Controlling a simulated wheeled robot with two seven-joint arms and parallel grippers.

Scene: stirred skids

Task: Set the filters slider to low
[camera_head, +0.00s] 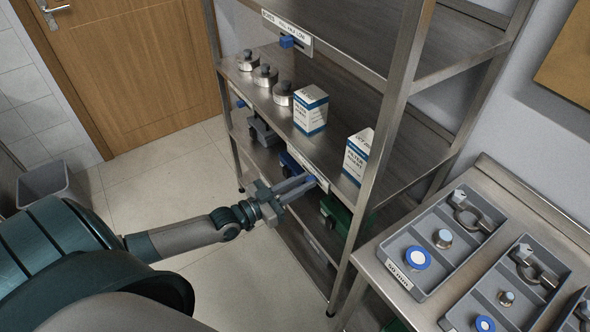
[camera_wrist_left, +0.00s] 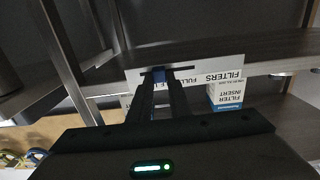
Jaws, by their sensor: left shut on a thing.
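The filters slider is on a white label plate (camera_head: 308,165) on the front edge of the rack's middle shelf. In the left wrist view the plate (camera_wrist_left: 215,78) reads FILTERS and FULL; the rest of its lettering is hidden behind the fingers. My left gripper (camera_head: 308,183) is shut on this knob. Which mark the knob stands at cannot be told. My right gripper is not in view.
White and blue filter boxes (camera_head: 310,112) and several metal canisters (camera_head: 265,76) stand on the shelf above the slider. Another label plate with a blue knob (camera_head: 287,41) is higher up. A rack post (camera_head: 380,150) rises close by. Grey trays (camera_head: 435,240) lie on the right-hand table.

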